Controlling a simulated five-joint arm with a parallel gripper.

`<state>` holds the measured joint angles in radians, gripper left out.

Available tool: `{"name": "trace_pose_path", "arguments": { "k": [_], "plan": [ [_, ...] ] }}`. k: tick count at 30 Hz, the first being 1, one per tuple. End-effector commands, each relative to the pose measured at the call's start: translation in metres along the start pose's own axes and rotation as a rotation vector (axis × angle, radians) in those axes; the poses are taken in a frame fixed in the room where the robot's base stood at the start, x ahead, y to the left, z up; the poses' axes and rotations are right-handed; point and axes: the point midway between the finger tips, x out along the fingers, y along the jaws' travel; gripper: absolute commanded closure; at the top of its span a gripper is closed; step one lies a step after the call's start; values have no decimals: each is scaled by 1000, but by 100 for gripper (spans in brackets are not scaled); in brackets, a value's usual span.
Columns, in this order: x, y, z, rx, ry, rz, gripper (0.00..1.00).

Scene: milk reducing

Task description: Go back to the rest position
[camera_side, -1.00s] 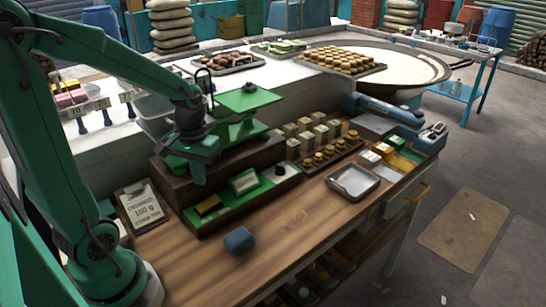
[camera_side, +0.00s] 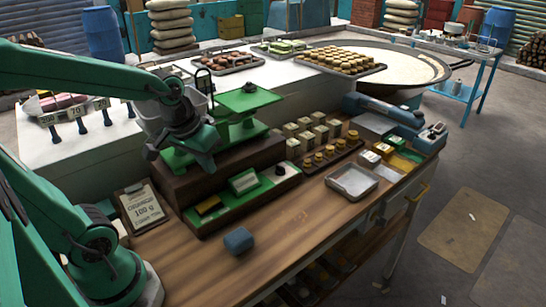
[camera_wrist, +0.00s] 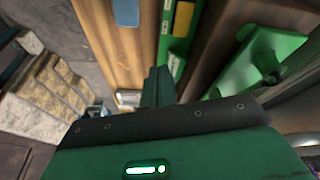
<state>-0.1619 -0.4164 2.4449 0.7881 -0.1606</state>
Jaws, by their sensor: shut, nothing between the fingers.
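My gripper (camera_side: 200,160) hangs in front of the green scale (camera_side: 243,100), above the left part of the dark wooden step, and hides part of the scale. Its fingers are together with nothing between them. In the wrist view the gripper (camera_wrist: 158,86) points over the bench with its dark green fingers closed. My forearm reaches in from the left edge in the side view.
The green tray (camera_side: 245,195) with a card and weight lies below the gripper. A clipboard (camera_side: 143,208) leans at the left. A blue block (camera_side: 239,240) lies on the wooden bench (camera_side: 290,228). A metal tray (camera_side: 352,181) is at right. The front bench is mostly clear.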

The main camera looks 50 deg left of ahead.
Motion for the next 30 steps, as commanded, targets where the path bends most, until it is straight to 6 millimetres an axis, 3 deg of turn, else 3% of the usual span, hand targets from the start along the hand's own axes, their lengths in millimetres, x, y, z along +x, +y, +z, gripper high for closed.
{"name": "trace_pose_path", "arguments": {
  "k": [6, 12, 30],
  "plan": [
    [-35, 18, 16, 156, 83, 40, 100],
    [-56, 28, 30, 262, 138, 67, 100],
    [-65, 31, 36, 310, 161, 78, 100]
  ]
}}
